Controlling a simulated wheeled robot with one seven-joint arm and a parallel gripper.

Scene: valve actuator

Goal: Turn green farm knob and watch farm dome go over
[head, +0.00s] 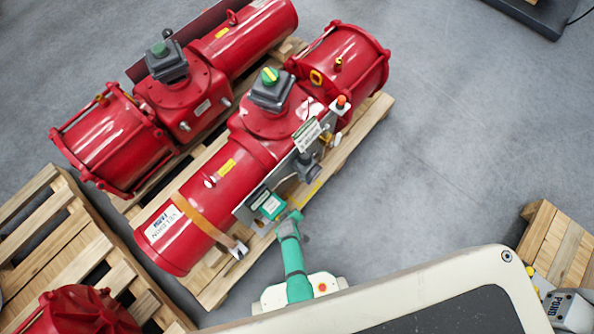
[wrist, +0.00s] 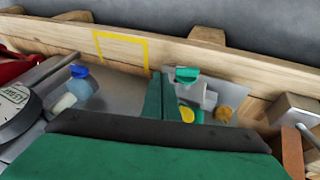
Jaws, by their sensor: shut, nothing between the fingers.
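The green knob (wrist: 187,74) sits on a grey valve fitting on a metal plate in the wrist view. My gripper (wrist: 160,95) is shut and empty, with its green fingers just left of the knob; I cannot tell whether they touch it. In the head view, my green arm reaches the side panel of the near red actuator (head: 230,165), and the knob cannot be made out there. The near actuator's dome (head: 270,75), green with a yellow bar, stands on a dark box on top. A label with "FARM" (head: 163,224) is on this actuator's end.
A second red actuator (head: 100,140) with a green dome (head: 160,49) lies behind. The near actuator rests on a wooden pallet (head: 215,285). In the wrist view, a blue-capped fitting (wrist: 80,80) and a gauge (wrist: 14,105) are at left.

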